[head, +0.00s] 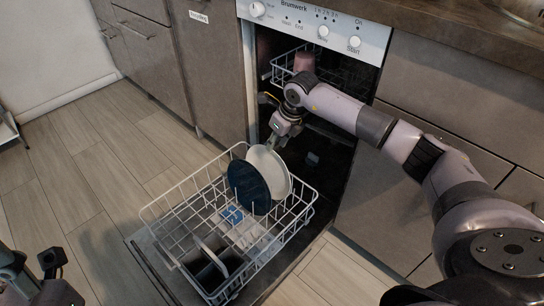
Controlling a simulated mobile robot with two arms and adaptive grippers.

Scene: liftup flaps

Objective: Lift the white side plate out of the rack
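The white side plate (281,174) stands on edge in the pulled-out lower dishwasher rack (171,214). A dark blue plate (246,187) stands in front of it and covers part of its face. My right gripper (271,144) points down at the white plate's top rim. Its fingertips are at or very near the rim; whether they are closed on it is too small to tell. My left gripper (48,262) is at the bottom left corner, away from the rack, partly cut off by the picture's edge.
The dishwasher's open door (158,268) lies under the rack. Inside, the upper rack (283,66) holds a pinkish cup (304,60). A cutlery basket (209,269) sits at the lower rack's front. Cabinets flank the machine, with a countertop (440,32) above. The floor at left is clear.

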